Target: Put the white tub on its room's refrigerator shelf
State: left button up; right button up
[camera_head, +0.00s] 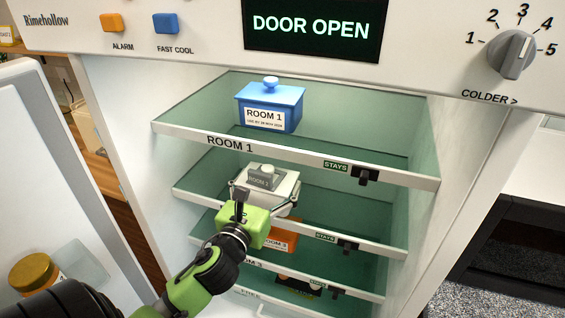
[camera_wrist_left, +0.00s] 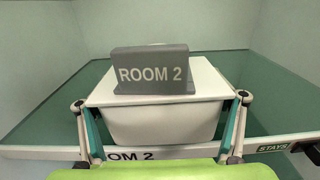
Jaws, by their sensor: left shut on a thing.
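The white tub (camera_head: 283,190) with a grey "ROOM 2" tag (camera_head: 265,178) on its lid is inside the open refrigerator at the second shelf (camera_head: 190,194). My left gripper (camera_head: 266,200) is shut on the tub, its fingers on both sides. In the left wrist view the tub (camera_wrist_left: 165,122) is upright between the fingers (camera_wrist_left: 160,125), above the shelf edge labelled "ROOM 2" (camera_wrist_left: 145,155). I cannot tell whether its base touches the shelf. My right gripper is not in view.
A blue "ROOM 1" tub (camera_head: 270,105) stands on the top shelf. An orange tub (camera_head: 282,238) sits on the shelf below the white tub. A "STAYS" clip (camera_head: 347,246) is on the second shelf's front edge. The open door (camera_head: 60,170) stands at left.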

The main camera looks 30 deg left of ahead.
aim_at(278, 168)
pick_arm(q)
jog(key=p+x, duration=0.1)
jog(key=x, duration=0.4)
jog(key=shift+w+a+r, duration=0.1)
jog(key=shift+w, duration=0.25)
jog(key=shift+x, duration=0.85)
jog(key=shift+p+x, duration=0.45)
jog(key=shift+x, duration=0.45)
jog(key=shift+s+f, duration=0.1)
jog(key=shift+f, duration=0.65)
jog(key=shift+f, duration=0.1)
jog(key=o, duration=1.2)
jog(key=shift+f, duration=0.2)
jog(key=o, duration=0.3)
jog(key=shift+r, duration=0.1)
